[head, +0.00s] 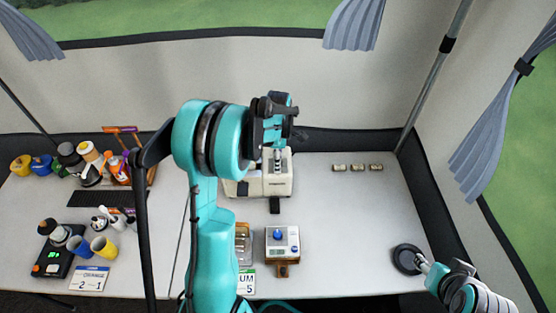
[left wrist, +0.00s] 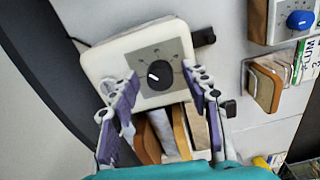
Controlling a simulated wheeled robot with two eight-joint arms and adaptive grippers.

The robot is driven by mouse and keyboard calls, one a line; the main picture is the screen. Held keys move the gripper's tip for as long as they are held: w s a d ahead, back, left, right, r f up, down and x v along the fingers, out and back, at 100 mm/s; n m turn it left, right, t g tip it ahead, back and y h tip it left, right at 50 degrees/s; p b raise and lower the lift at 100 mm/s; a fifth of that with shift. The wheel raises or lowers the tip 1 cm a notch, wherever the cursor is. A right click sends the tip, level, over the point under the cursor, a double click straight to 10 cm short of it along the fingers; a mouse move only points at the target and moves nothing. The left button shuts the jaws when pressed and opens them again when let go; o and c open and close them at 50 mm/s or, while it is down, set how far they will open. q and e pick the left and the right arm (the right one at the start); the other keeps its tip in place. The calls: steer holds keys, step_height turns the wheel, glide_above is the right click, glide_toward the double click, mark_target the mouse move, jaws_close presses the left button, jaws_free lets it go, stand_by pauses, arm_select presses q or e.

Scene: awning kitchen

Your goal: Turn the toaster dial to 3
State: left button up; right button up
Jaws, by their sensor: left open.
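The white toaster (head: 243,187) stands on the counter near the back wall, partly hidden by my left arm in the head view. The dial's white pointer line is short, and the numbers are too small to read. My left gripper (left wrist: 160,103) is open. Its purple fingers are apart on either side of the dial, and no contact with it shows. In the head view the left gripper (head: 276,150) is above the toaster.
A scale-like device with a blue knob (head: 278,235) stands in front of the toaster. Bottles and cups (head: 104,247) crowd the left side. A black disc (head: 406,259) is at lower right. The right-centre counter is clear.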

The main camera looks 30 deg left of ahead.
arm_select(q)
jaws_close()
steer(key=shift+m, duration=0.3)
steer(key=m, duration=0.4)
steer(key=shift+m, duration=2.5)
jaws_free()
